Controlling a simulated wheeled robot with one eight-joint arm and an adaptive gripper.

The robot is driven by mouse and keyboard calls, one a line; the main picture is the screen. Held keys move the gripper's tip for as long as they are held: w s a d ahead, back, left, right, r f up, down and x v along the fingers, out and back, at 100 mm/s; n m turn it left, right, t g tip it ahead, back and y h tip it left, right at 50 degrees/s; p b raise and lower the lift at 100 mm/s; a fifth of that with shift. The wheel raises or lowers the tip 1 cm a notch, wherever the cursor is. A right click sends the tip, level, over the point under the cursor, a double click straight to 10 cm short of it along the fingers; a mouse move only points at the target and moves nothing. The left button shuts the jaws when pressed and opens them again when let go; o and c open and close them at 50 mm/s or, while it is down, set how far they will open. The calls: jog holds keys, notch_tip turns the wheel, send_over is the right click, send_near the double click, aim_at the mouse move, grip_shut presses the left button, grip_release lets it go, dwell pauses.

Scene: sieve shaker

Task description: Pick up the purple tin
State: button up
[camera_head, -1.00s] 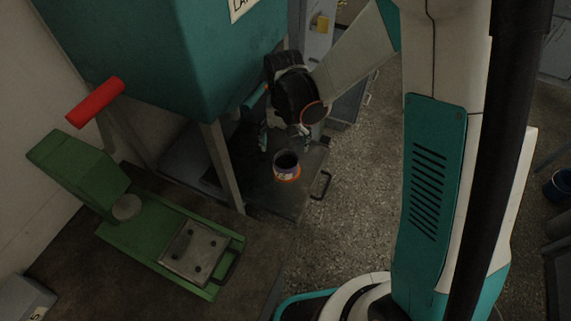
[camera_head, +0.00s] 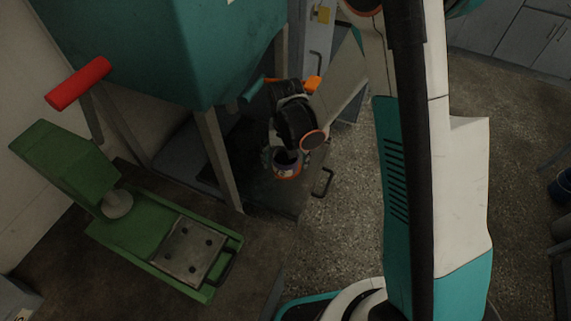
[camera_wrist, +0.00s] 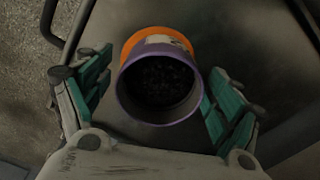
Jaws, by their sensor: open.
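The purple tin (camera_wrist: 160,118) has a purple rim, an orange lower part and dark grains inside. In the wrist view it stands between the two teal fingers of my gripper (camera_wrist: 155,100), which are open, one on each side of it. A gap shows on the left; the right finger is close to the tin, and I cannot tell if it touches. In the head view the tin (camera_head: 286,168) stands on a dark metal tray (camera_head: 290,200), and my gripper (camera_head: 283,152) is down around it, partly hiding its top.
A large teal hopper (camera_head: 165,50) on grey legs stands left of my arm. A green machine (camera_head: 140,225) with a metal plate lies at the lower left, near a red cylinder (camera_head: 78,83). The tray has a black handle (camera_head: 323,183). Speckled floor is clear to its right.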

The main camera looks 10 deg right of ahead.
jog(key=c, duration=1.3)
jog(key=shift+r, duration=0.1)
